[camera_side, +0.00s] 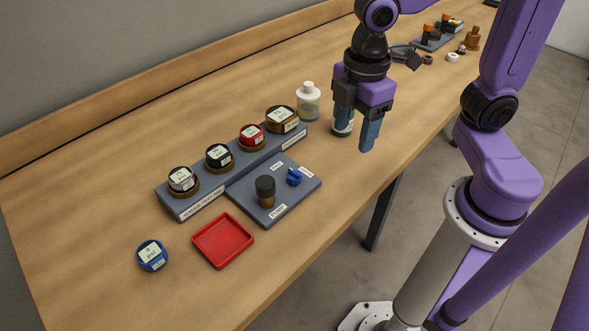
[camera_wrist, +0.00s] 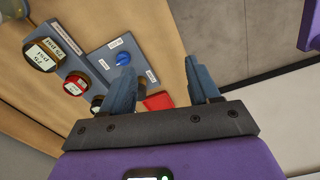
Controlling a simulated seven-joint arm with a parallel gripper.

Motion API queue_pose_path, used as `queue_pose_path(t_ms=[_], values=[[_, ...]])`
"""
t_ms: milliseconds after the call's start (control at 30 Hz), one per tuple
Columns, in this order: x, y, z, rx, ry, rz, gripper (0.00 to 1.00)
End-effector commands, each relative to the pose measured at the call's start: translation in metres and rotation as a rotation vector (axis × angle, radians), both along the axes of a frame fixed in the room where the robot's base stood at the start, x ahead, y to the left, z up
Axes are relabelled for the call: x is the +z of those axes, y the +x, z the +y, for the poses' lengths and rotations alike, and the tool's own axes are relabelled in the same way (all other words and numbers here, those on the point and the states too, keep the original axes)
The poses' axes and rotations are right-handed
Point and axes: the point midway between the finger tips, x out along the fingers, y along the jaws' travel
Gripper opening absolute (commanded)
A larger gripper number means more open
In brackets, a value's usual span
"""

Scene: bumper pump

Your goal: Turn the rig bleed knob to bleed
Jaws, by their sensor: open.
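The rig is a grey plate (camera_side: 300,196) on the table, carrying a small blue knob (camera_side: 294,177) with white labels near it and a black-topped brass post (camera_side: 265,188). The blue knob also shows in the wrist view (camera_wrist: 123,58), just beyond the left finger. Its label text is too small to read. My gripper (camera_side: 357,142) is open and empty, fingers pointing down, above the table to the right of the plate and apart from the knob. In the wrist view the fingers (camera_wrist: 158,67) are spread wide and partly cover the plate's near side.
A gauge rack (camera_side: 183,206) with several round gauges stands behind the plate. A red tray (camera_side: 223,241) and a loose blue gauge (camera_side: 152,256) lie in front-left.

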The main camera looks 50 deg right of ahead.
Motion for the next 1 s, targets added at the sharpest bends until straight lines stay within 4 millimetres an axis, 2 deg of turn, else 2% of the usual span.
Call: queue_pose_path(t_ms=[33, 100, 200, 333, 433, 633, 1000], values=[[0.001, 0.021, 0.008, 0.033, -0.006, 0.003, 0.61], [0.001, 0.047, 0.016, 0.091, -0.009, 0.004, 0.61], [0.001, 0.079, 0.023, 0.162, -0.013, 0.007, 0.61], [0.0, 0.106, 0.027, 0.224, -0.015, 0.008, 0.61], [-0.001, 0.116, 0.028, 0.248, -0.016, 0.009, 0.61], [-0.016, 0.118, 0.027, 0.256, -0.017, 0.012, 0.61], [-0.083, 0.116, 0.027, 0.254, -0.019, 0.014, 0.61]])
